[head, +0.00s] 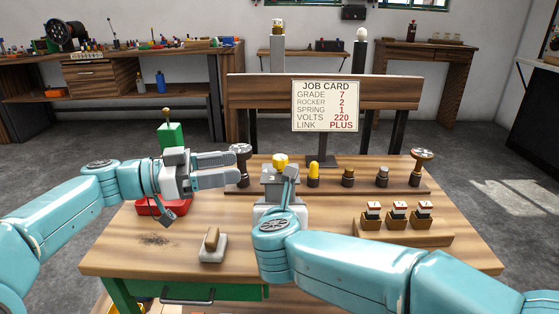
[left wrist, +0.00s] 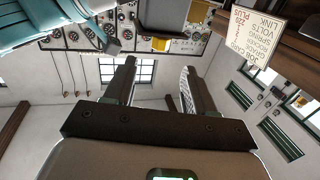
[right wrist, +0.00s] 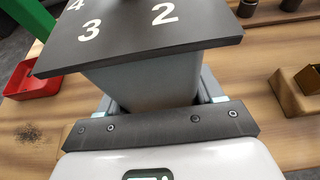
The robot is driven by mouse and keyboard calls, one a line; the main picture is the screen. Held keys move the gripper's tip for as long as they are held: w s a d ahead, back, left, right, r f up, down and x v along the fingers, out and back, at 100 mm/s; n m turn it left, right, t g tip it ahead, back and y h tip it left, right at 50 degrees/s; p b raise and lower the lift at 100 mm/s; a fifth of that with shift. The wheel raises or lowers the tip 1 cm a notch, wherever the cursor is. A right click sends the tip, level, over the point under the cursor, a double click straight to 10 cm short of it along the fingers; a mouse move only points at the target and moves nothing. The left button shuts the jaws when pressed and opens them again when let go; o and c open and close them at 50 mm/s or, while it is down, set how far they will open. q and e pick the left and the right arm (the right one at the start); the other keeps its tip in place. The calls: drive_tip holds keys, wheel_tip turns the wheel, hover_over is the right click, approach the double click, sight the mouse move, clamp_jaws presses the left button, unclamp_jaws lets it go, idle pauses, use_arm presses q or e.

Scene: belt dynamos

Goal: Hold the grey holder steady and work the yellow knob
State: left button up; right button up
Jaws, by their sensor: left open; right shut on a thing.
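The grey holder (head: 270,186) stands near the middle of the bench, with the yellow knob (head: 280,160) on its top. My right gripper (head: 284,190) is shut on the holder. In the right wrist view the grey body (right wrist: 140,80) sits between the fingers, under a dark plate marked 2, 3 and 4; the knob is out of that view. My left gripper (head: 236,168) is open and empty, left of the knob and apart from it. In the left wrist view the knob (left wrist: 160,44) shows beyond the spread fingers (left wrist: 160,82), which are not around it.
A job card (head: 325,106) stands behind the holder. A yellow-topped post (head: 313,173) and several dark posts line the back shelf. Three small units sit on a wooden block (head: 400,230) at right. A red tray (head: 150,208) lies at left. The front bench has a wood-topped block (head: 212,246).

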sight(280, 157)
use_arm(q)
drive_tip(key=x, duration=1.1)
drive_tip(key=c, duration=0.9)
drive_tip(key=shift+c, duration=0.2)
